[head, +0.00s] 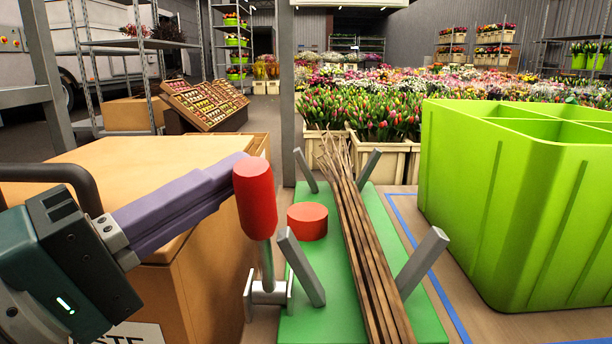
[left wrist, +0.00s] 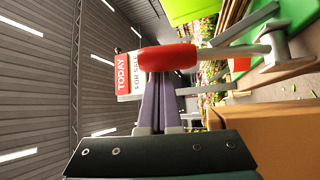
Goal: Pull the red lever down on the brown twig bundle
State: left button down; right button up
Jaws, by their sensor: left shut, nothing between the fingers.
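The lever has a red cylindrical handle (head: 255,198) on a metal rod and stands upright from a pivot bracket at the left edge of a green base (head: 345,275). The brown twig bundle (head: 362,250) lies lengthwise on that base between slanted grey posts. My left gripper (head: 238,168) is shut and empty, its purple fingers reaching in from the left to the upper part of the handle. In the left wrist view, the fingers (left wrist: 160,85) end at the red handle (left wrist: 168,57); I cannot tell if they touch it. My right gripper is not in view.
A red round knob (head: 307,222) sits on the base beside the lever. A cardboard box (head: 200,270) stands close under my left arm. A large green divided crate (head: 510,200) stands on the right. Tulip crates (head: 385,155) fill the area behind.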

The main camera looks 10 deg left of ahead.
aim_at(234, 206)
pick_arm(q)
jog(key=shift+s+d+f+b, duration=0.15)
jog(key=shift+s+f, duration=0.05)
jog(key=shift+s, duration=0.3)
jog(key=shift+s+d+f+b, duration=0.1)
jog(key=shift+s+f+b, duration=0.05)
jog(key=shift+s, duration=0.3)
jog(key=shift+s+d+f+b, duration=0.15)
jog(key=shift+s+f, duration=0.05)
jog(key=shift+s, duration=0.3)
jog(key=shift+f, duration=0.15)
